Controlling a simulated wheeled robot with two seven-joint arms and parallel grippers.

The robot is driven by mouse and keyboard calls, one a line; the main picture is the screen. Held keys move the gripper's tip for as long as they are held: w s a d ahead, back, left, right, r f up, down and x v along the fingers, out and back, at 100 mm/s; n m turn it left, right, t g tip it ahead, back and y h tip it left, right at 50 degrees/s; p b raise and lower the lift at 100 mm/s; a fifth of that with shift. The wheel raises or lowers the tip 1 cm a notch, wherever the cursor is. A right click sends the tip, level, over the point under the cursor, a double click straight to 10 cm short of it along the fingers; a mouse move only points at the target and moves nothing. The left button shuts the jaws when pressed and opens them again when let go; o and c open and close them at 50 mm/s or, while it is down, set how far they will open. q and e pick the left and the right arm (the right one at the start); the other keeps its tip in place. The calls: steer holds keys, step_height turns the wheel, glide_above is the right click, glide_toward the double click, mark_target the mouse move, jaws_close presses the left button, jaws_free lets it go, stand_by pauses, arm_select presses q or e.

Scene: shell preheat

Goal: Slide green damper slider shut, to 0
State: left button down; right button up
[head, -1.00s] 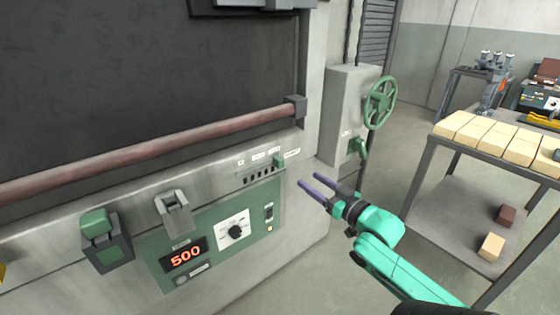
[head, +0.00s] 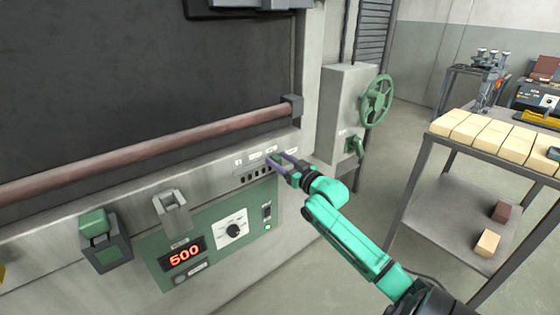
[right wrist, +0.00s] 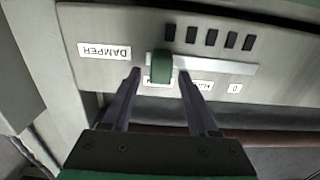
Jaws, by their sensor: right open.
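The green damper slider (right wrist: 162,66) stands in a pale slot on the oven's front. In the right wrist view it is at the slot end toward the upside-down "DAMPER" label (right wrist: 104,51), far from the "0" label (right wrist: 234,88). It partly covers another label. My right gripper (right wrist: 160,73) is open, with one finger on each side of the slider and a small gap to each. In the head view the right gripper (head: 277,157) is at the slot's right end, and its fingers partly hide the slider. My left gripper is not in view.
Several dark vents (right wrist: 210,37) lie beside the slot. Below are a control panel with a red "500" display (head: 184,256) and a dial (head: 233,230). A rusty bar (head: 150,152) runs above. A green handwheel (head: 376,100) and a cart of pale blocks (head: 480,130) stand right.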

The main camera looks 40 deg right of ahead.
jaws_close()
stand_by(1.3)
